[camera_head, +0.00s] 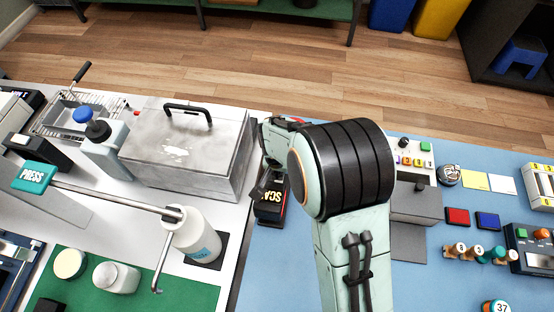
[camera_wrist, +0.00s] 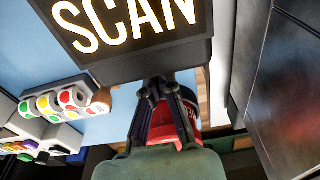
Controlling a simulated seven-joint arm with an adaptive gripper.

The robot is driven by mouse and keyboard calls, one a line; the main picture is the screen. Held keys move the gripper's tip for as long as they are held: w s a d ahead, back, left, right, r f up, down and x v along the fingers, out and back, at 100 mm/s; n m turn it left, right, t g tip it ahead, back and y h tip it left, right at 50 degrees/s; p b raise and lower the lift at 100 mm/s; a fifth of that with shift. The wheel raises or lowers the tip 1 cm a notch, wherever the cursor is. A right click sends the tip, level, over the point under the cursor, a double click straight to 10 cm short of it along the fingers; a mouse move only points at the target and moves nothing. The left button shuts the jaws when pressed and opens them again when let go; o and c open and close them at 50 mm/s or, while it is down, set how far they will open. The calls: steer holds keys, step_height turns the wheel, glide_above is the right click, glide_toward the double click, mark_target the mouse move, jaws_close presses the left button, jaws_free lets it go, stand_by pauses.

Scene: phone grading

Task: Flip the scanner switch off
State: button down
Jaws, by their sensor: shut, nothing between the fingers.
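The scanner's black box with a lit "SCAN" sign (camera_head: 271,197) stands near the left edge of the blue mat, partly hidden by my arm. In the wrist view the lit sign (camera_wrist: 125,22) fills the top, with its dark lower edge just above my fingers. My gripper (camera_wrist: 160,88) is shut and empty, its tips close to that edge; I cannot tell whether they touch. In the head view my gripper (camera_head: 264,186) is at the box, mostly hidden behind my wrist. I cannot make out the switch or its position.
A metal case with a black handle (camera_head: 190,150) stands just left of the gripper. A red object (camera_wrist: 165,126) shows behind my fingers. A grey device with buttons (camera_head: 415,195) is to the right. Red (camera_head: 457,217) and blue (camera_head: 488,220) pads lie farther right.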

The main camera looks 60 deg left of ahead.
step_height(320, 180, up, 11)
steer(key=s+d, duration=0.1)
stand_by(0.4)
steer(key=shift+w+a+r, duration=0.1)
steer(key=shift+w+a, duration=0.35)
steer(key=f, duration=0.4)
steer(key=w+a+f, duration=0.1)
steer(key=f, duration=0.9)
steer(key=shift+w+a, duration=0.2)
